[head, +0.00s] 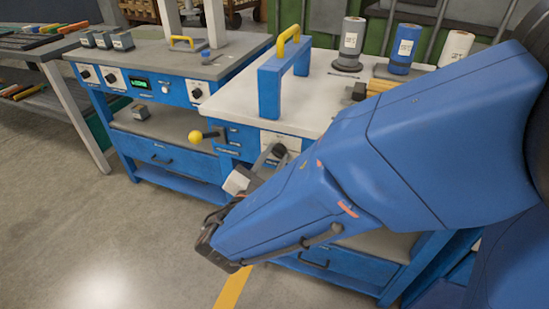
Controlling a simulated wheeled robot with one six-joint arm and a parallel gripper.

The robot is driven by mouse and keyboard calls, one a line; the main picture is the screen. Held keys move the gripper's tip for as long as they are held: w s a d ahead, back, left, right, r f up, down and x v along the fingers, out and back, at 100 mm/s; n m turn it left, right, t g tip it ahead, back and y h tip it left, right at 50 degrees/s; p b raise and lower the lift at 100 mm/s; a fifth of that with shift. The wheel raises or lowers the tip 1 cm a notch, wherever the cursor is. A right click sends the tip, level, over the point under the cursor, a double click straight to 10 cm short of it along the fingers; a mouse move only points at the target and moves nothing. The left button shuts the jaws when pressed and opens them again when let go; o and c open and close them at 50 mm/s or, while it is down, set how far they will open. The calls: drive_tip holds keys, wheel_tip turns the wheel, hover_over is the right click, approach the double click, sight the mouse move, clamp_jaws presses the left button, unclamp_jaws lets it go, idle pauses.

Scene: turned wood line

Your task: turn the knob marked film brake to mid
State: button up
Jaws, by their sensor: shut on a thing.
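A dark round knob (281,150) sits on a white plate on the blue front of the nearer bench, just below the worktop edge. Its marking and pointer are too small or hidden to read, so I cannot tell its setting or confirm the name film brake. My gripper (271,153) reaches up to this knob from the lower left, its grey finger against it. It appears shut on the knob; my blue arm covers the panel to the right and part of the gripper.
A lever with a yellow ball (195,137) sticks out left of the knob. A blue frame with a yellow handle (288,42) stands on the worktop above. The left bench (150,90) carries more knobs and a green display. Open floor (90,230) lies at lower left.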

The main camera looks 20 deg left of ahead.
drive_tip(key=m, duration=0.6)
drive_tip(key=shift+m, duration=0.3)
drive_tip(key=m, duration=0.5)
drive_tip(key=shift+m, duration=0.3)
drive_tip(key=o, duration=1.1)
drive_tip(key=shift+c, duration=0.2)
drive_tip(key=shift+s, duration=0.1)
drive_tip(key=s+a, duration=0.1)
drive_tip(key=s, duration=1.6)
drive_tip(key=shift+a, duration=0.2)
drive_tip(key=shift+s, duration=0.1)
